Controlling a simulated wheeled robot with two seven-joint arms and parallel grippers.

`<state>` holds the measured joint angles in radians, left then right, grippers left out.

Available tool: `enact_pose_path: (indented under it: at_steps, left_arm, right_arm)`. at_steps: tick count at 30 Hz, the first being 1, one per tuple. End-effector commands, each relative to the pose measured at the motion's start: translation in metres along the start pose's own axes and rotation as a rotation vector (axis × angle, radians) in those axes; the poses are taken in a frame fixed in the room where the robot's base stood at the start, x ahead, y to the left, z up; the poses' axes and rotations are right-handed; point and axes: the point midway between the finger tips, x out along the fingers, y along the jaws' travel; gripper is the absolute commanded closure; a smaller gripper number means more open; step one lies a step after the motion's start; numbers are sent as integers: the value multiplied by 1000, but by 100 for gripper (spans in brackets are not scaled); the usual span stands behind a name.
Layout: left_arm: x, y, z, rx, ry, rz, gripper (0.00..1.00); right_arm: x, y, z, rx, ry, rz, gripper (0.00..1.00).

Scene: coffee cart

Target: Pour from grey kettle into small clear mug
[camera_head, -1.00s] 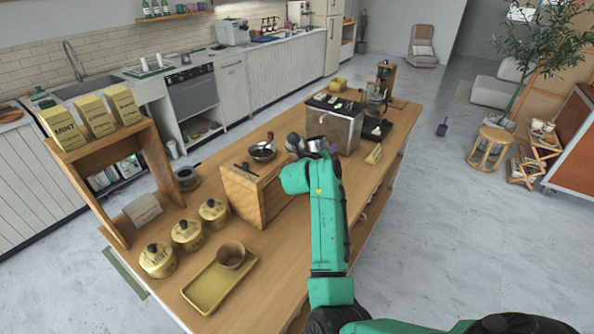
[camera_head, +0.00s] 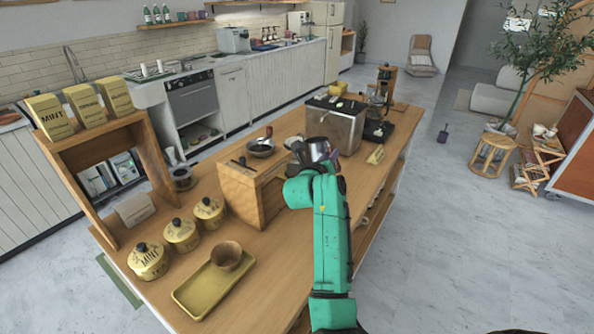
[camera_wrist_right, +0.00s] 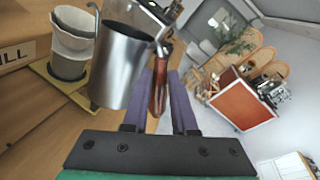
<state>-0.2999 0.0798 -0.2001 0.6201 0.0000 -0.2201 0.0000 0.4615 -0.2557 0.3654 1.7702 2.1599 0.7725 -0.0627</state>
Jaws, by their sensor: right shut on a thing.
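My right gripper (camera_wrist_right: 167,78) has its purple fingers shut on the brown handle of the grey metal kettle (camera_wrist_right: 122,68). The kettle fills the upper middle of the right wrist view, with its thin spout on the left. In the head view, the kettle (camera_head: 316,150) is small, at the end of my teal right arm, above the wooden counter beside the wooden box. My right wrist and hand partly hide it, and the fingers are hard to make out there. I cannot pick out the small clear mug in either view. My left gripper is out of view.
A wooden counter (camera_head: 262,265) carries a wooden box (camera_head: 241,190), a metal machine (camera_head: 335,127), yellow tins and a yellow tray (camera_head: 190,303) with a brown cup (camera_head: 229,258). A pale dripper (camera_wrist_right: 72,45) stands left of the kettle in the wrist view.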

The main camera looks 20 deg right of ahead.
Motion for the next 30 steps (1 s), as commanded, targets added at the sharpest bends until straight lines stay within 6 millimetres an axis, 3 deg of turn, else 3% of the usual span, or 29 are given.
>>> enact_pose_path:
  at_steps: [30]
  left_arm:
    - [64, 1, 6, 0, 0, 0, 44]
  right_arm:
    - [2, 14, -30, 138, -96, -30, 100]
